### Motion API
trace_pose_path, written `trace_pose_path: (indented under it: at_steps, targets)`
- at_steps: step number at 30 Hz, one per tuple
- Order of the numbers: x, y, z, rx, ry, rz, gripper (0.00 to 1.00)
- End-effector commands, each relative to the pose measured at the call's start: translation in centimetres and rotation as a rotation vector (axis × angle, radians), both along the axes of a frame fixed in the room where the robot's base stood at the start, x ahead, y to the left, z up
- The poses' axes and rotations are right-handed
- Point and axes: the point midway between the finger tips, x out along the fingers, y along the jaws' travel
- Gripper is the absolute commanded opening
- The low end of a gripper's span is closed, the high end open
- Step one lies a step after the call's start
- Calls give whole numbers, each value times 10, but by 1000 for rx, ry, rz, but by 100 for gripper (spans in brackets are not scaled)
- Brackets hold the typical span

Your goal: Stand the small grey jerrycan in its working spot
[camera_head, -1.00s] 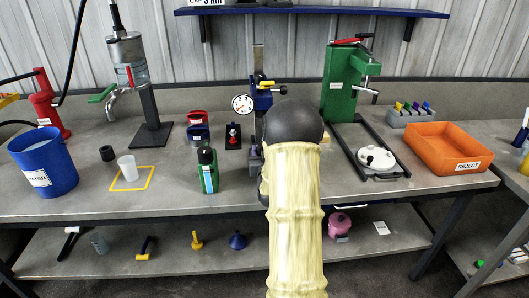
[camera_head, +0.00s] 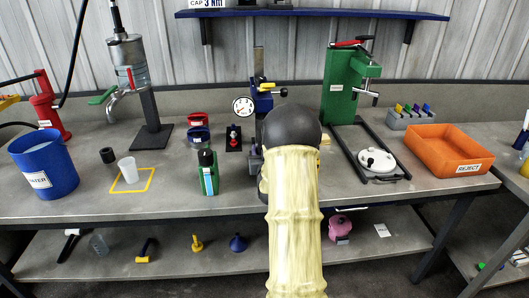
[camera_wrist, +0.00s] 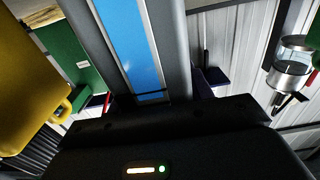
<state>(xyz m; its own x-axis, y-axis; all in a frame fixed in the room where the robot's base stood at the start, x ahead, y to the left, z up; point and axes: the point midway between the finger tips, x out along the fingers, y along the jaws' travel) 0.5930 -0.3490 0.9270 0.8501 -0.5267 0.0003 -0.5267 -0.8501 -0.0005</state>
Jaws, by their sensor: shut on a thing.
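My gripper (camera_wrist: 138,103) is shut on a dark grey body with a bright blue strip, which looks like the small grey jerrycan (camera_wrist: 172,45). The can fills the upper middle of the wrist view, and its far end is cut off by the frame. In the head view my pale arm and its dark joint hide the gripper and most of what it holds. A similar green jerrycan (camera_head: 208,175) with a blue strip and dark cap stands on the bench, left of my arm. I cannot tell which spot is the working spot.
A yellow container (camera_wrist: 25,75) is close at the left in the wrist view. On the bench are a yellow outline (camera_head: 148,184) with a white cup (camera_head: 128,169), a blue bucket (camera_head: 60,175), a green press (camera_head: 342,92) and an orange reject tray (camera_head: 440,140). A gauge stand (camera_head: 264,98) is just behind my arm.

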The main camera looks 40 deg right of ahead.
Motion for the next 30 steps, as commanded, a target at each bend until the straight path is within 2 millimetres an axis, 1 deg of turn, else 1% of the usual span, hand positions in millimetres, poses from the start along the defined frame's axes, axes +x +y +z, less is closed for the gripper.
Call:
trace_pose_path:
  at_steps: [30]
  targets:
    - [17, -11, 2, -3, -4, 0, 0]
